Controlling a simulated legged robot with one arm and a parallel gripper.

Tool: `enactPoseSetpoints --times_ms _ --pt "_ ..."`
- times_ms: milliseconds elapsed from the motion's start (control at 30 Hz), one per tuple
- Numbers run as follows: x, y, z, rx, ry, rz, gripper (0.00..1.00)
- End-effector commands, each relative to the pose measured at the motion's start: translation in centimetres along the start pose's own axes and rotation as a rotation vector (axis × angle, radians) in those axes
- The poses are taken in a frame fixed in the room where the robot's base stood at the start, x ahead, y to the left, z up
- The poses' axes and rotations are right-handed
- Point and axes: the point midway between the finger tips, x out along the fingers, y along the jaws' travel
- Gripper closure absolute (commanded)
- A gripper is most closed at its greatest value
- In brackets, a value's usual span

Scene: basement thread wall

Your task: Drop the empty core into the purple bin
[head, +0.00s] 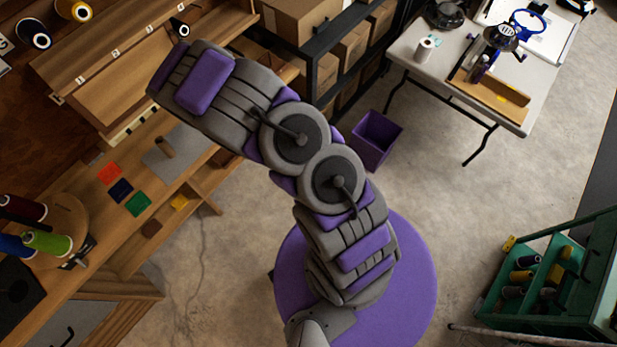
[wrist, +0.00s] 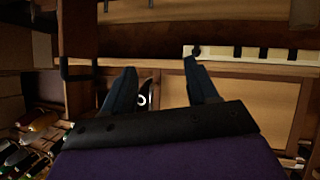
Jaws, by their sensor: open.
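A small brown tube (head: 165,147), which looks like the empty core, stands on a grey mat (head: 180,152) on the wooden bench at the left of the head view. I cannot make it out in the wrist view. The purple bin (head: 376,138) stands on the floor right of my arm, and its visible inside looks empty. My gripper (wrist: 160,78) is open in the wrist view, with nothing held between its two dark fingers. A dark spool with a white ring (wrist: 143,98) shows beyond the fingers. In the head view my forearm hides the fingers.
Wooden shelves with spools (head: 82,12) line the left wall. Coloured swatches (head: 122,190) and a thread stand (head: 45,225) are on the bench. A shelf with cardboard boxes (head: 305,15) is behind the bin.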

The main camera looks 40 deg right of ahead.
Motion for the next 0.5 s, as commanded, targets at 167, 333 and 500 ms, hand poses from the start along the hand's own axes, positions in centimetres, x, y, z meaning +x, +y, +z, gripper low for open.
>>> enactPoseSetpoints --times_ms 167,333,500 --pt "-4.1 4.0 -2.4 0.034 -0.152 0.070 0.42" --pt "-9.2 6.5 -3.5 0.081 -0.303 0.108 0.42" --pt "-15.3 7.8 -4.0 0.134 -0.456 0.120 0.42"
